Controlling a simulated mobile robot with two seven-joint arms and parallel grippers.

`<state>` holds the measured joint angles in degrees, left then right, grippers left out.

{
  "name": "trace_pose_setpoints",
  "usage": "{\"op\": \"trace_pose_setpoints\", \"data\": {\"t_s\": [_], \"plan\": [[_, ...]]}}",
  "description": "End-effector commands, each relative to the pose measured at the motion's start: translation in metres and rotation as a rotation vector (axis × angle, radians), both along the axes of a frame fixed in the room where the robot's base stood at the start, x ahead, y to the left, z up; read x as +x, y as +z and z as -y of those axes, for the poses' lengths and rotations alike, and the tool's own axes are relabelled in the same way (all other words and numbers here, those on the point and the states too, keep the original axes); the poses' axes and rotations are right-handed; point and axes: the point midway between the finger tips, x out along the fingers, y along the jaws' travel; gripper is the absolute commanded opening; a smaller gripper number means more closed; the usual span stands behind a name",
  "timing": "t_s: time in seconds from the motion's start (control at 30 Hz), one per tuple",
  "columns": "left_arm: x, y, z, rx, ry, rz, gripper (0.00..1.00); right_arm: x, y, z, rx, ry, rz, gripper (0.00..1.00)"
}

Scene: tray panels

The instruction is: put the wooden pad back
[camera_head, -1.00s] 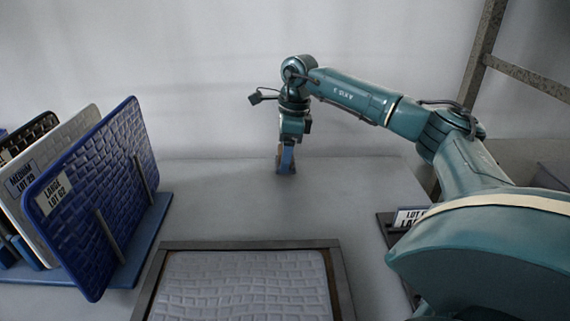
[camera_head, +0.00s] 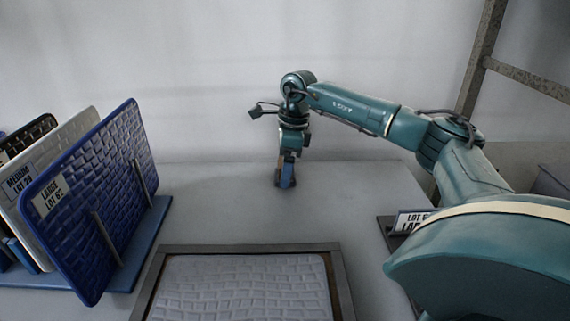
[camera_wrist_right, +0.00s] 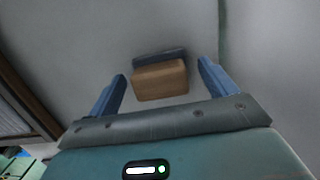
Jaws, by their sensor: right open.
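The wooden pad (camera_wrist_right: 160,80) is a tan block with a dark grey strip along its far side. In the right wrist view it lies on the grey table between the two blue fingers, with a gap on each side. My right gripper (camera_wrist_right: 161,73) is open over it, pointing down, and nothing is held. In the head view my right gripper (camera_head: 286,183) is low at the table's back middle, and its fingers hide most or all of the pad. My left gripper is not in view.
A rack (camera_head: 150,240) at the left holds upright textured panels, including a blue one (camera_head: 95,200) labelled LARGE LOT 62. A framed tray (camera_head: 245,249) with a pale brick-patterned panel (camera_head: 240,290) lies at front centre. A labelled dark holder (camera_head: 386,227) is partly hidden by my right arm.

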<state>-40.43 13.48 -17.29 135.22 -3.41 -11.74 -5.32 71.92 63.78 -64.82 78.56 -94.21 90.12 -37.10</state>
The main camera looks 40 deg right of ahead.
Motion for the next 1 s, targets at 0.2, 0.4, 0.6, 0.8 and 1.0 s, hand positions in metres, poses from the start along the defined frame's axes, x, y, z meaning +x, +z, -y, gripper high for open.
{"op": "trace_pose_setpoints", "data": {"t_s": [0.2, 0.4, 0.6, 0.8, 1.0], "plan": [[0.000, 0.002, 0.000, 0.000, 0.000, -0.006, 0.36, 0.000, 0.011, 0.001, 0.000, 0.000, 0.001, 0.85], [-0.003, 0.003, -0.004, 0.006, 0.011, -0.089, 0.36, -0.003, 0.051, 0.005, 0.000, 0.000, 0.004, 0.85], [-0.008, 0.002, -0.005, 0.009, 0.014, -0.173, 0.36, -0.008, 0.092, 0.010, 0.000, 0.000, 0.003, 0.85], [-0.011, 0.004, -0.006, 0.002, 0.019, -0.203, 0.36, -0.010, 0.117, 0.013, 0.000, 0.000, 0.001, 0.85], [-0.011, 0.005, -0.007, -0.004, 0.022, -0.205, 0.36, -0.011, 0.123, 0.014, 0.000, 0.000, 0.000, 0.85]]}}
